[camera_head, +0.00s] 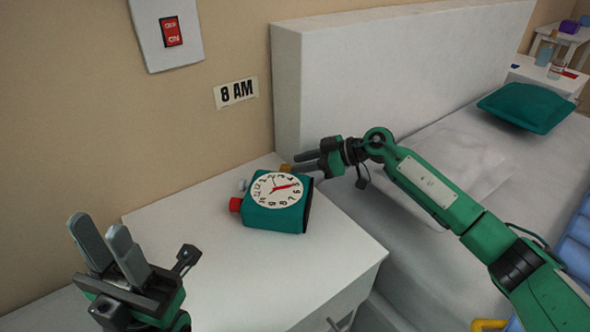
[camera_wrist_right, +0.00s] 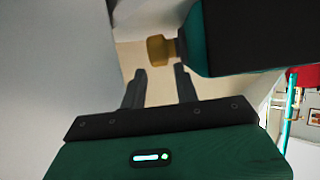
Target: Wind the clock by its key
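The teal clock (camera_head: 258,216) with a white dial sits on the white nightstand. It has a red knob (camera_head: 235,204) on its left side and a gold key (camera_head: 286,168) on its far side. The gold key also shows in the right wrist view (camera_wrist_right: 158,50), on a short dark shaft from the teal body (camera_wrist_right: 192,40). My right gripper (camera_head: 298,160) is open beside the clock. In the wrist view its fingertips are apart, with the key just past them and not visibly held. My left gripper (camera_head: 100,226) is open and empty at the lower left.
The nightstand top (camera_head: 180,230) is clear around the clock. A bed with a white headboard (camera_head: 380,60) stands to the right, with a teal pillow (camera_head: 525,107).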

